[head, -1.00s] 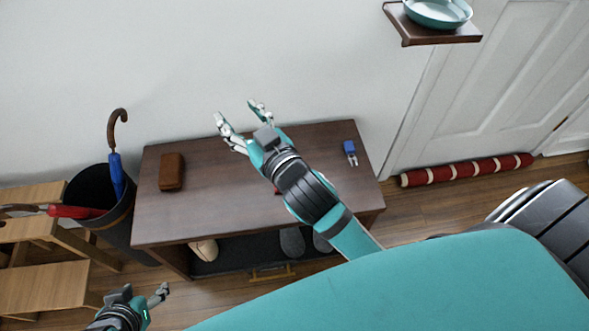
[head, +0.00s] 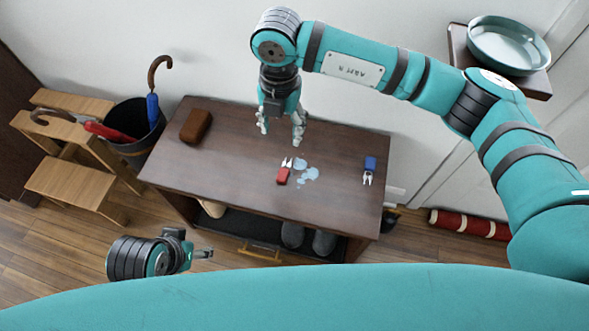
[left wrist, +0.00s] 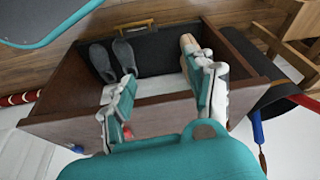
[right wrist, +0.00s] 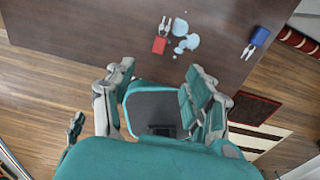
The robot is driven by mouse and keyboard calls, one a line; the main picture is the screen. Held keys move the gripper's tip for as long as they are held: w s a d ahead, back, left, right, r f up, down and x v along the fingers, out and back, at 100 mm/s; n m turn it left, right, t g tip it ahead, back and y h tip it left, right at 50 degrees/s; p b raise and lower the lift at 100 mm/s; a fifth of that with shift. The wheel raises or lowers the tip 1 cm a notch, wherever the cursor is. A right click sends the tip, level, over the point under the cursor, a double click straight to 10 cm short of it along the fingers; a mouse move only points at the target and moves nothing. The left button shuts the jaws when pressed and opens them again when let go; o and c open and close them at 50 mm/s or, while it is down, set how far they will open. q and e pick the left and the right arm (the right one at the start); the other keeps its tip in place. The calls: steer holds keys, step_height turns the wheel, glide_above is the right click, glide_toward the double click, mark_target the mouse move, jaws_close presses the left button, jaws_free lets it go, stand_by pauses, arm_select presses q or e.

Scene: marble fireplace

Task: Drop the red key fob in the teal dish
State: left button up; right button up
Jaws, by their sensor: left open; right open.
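The red key fob (head: 282,177) with metal keys lies on the dark wooden bench (head: 230,165), beside pale blue wet-looking patches (head: 309,174). It also shows in the right wrist view (right wrist: 159,45). The teal dish (head: 508,45) sits on a small wall shelf at the upper right and looks empty. My right gripper (head: 281,134) is open and empty, pointing down above the back of the bench, behind the fob in the head view. My left gripper (head: 209,254) is open and empty in front of the bench, and its fingers show in the left wrist view (left wrist: 165,75).
A blue key fob (head: 370,164) lies at the bench's right end and a brown case (head: 196,126) at its left. An umbrella bin (head: 138,150) and wooden steps (head: 70,182) stand left. Shoes (head: 294,235) are under the bench. A red draught roll (head: 470,224) lies by the door.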

steer(key=b, duration=0.1)
glide_toward(285, 168)
steer(key=f, duration=0.1)
steer(key=f+b, duration=0.1)
steer(key=f, duration=0.1)
steer(key=shift+s+a+f+b, duration=0.1)
steer(key=shift+s+f+b, duration=0.15)
steer(key=shift+s+b, duration=0.1)
steer(key=f, duration=0.1)
steer(key=f+b, duration=0.1)
steer(key=f, duration=0.3)
steer(key=shift+w+b, duration=0.35)
steer(key=shift+b, duration=0.05)
steer(key=shift+f, duration=0.2)
arm_select(q)
steer(key=w+d+r+t+h, duration=0.1)
steer(key=w+d+r+t, duration=0.2)
steer(key=w+r+t, duration=0.3)
steer(key=w+d+r+t+h, duration=0.2)
steer(key=w+r+t, duration=0.4)
steer(key=w, duration=0.4)
steer(key=shift+d+r+m, duration=0.3)
steer(key=shift+d, duration=0.1)
arm_select(e)
jaws_close()
